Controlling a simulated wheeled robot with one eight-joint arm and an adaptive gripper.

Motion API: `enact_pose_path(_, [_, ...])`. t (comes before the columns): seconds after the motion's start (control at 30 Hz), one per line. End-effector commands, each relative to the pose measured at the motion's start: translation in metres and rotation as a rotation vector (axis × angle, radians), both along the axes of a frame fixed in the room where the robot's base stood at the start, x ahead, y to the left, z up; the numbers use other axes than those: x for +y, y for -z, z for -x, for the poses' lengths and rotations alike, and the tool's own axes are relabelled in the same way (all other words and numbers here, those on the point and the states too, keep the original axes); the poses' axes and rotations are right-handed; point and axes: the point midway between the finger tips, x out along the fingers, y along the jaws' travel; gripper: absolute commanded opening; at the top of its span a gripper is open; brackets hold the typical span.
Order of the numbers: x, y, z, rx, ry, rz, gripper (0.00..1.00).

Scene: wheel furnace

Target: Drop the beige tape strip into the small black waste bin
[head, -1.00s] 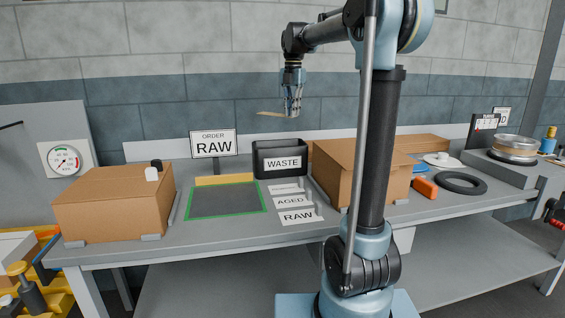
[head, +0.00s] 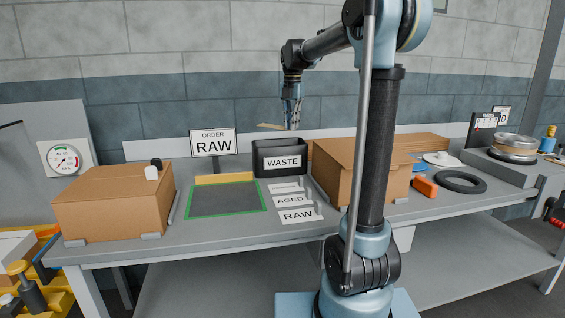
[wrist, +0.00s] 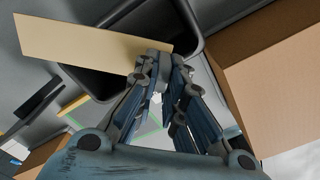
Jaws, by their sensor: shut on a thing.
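The beige tape strip (head: 271,126) is held at one end by my gripper (head: 292,127) and sticks out to the left. In the wrist view the strip (wrist: 85,42) reaches from the fingertips (wrist: 160,58) to the upper left, over the dark bin opening. The small black waste bin (head: 261,162) stands on the bench with a WASTE label on its front. My gripper is above the bin, toward its right side. The bin's rim (wrist: 190,22) and dark inside also show in the wrist view, partly hidden by the strip.
A RAW order sign (head: 213,143) stands left of the bin. A green-edged grey mat (head: 225,200) and label cards (head: 292,200) lie in front.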

Motion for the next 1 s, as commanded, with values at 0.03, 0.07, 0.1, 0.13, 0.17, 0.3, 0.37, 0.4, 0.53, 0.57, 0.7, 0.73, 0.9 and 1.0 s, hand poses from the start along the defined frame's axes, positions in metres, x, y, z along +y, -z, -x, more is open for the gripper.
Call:
enact_pose_path(0.03, [0.000, 0.003, 0.000, 0.000, 0.000, 0.000, 0.00])
enact_pose_path(0.07, [0.000, 0.004, 0.000, 0.000, 0.000, 0.000, 0.00])
enact_pose_path(0.1, [0.000, 0.005, 0.000, 0.000, 0.000, 0.000, 0.00])
enact_pose_path(0.13, [0.000, 0.005, 0.000, 0.000, 0.000, 0.000, 0.00])
enact_pose_path(0.17, [0.000, 0.005, 0.000, 0.000, 0.000, 0.000, 0.00])
enact_pose_path(0.3, [0.000, 0.006, 0.000, 0.000, 0.000, 0.000, 0.00])
enact_pose_path(0.37, [0.000, 0.006, 0.000, 0.000, 0.001, 0.000, 0.00])
enact_pose_path(0.4, [-0.001, 0.006, 0.000, 0.000, 0.001, 0.000, 0.00])
enact_pose_path(0.53, [-0.001, 0.005, 0.000, 0.000, 0.001, 0.000, 0.34])
enact_pose_path(0.57, [-0.001, 0.005, 0.000, 0.000, 0.001, 0.000, 0.34])
enact_pose_path(0.7, [-0.001, 0.005, 0.000, 0.000, 0.001, 0.000, 0.34])
enact_pose_path(0.73, [-0.001, 0.005, 0.000, 0.000, 0.001, 0.000, 0.34])
enact_pose_path(0.9, [-0.001, 0.003, 0.000, 0.000, 0.002, 0.000, 0.34])
enact_pose_path(1.0, [-0.001, -0.005, 0.000, 0.000, 0.002, 0.000, 0.34])
